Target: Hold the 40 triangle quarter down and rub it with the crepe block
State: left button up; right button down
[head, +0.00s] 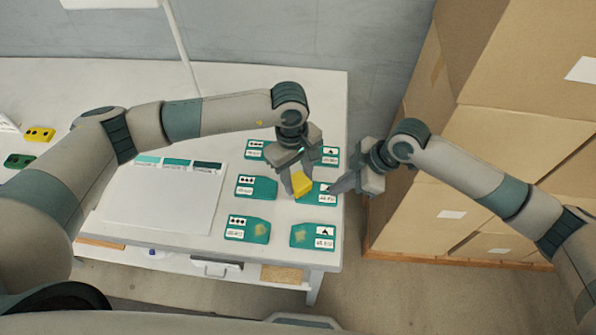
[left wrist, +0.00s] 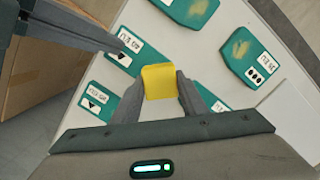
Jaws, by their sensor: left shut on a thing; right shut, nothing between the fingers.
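My left gripper (head: 297,188) is shut on the yellow crepe block (head: 303,184); the block also shows between its fingers in the left wrist view (left wrist: 159,82). The block is at the left end of the middle triangle quarter (head: 319,197), a green piece with a white label; I cannot tell whether they touch. My right gripper (head: 332,188) is shut and empty, its tip at the label end of that quarter (left wrist: 120,52). Its number is too small to read surely. The front triangle quarter (head: 301,236) has a pale yellowish smudge. Another triangle quarter (head: 333,157) lies behind.
Green pieces with dot labels lie in the left column, the front one (head: 243,237) also smudged. A pale sheet (head: 160,205) with green swatches lies left of them. Yellow (head: 40,134) and dark green (head: 19,160) blocks sit far left. Cardboard boxes (head: 500,140) stand right of the table.

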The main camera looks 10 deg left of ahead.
aim_at(311, 183)
pick_arm(q)
jog(key=shift+d+f, duration=0.55)
jog(key=shift+d, duration=0.05)
jog(key=shift+c, duration=0.4)
pick_arm(e)
jog(key=shift+s+f, duration=0.1)
jog(key=shift+f, duration=0.05)
pick_arm(q)
jog(key=shift+d, duration=1)
pick_arm(e)
jog(key=shift+d, duration=0.1)
pick_arm(q)
jog(key=shift+a, duration=1.55)
jog(key=shift+d, duration=1.65)
jog(key=shift+a+r, duration=0.15)
jog(key=shift+r, duration=3.9)
jog(key=shift+r, duration=0.1)
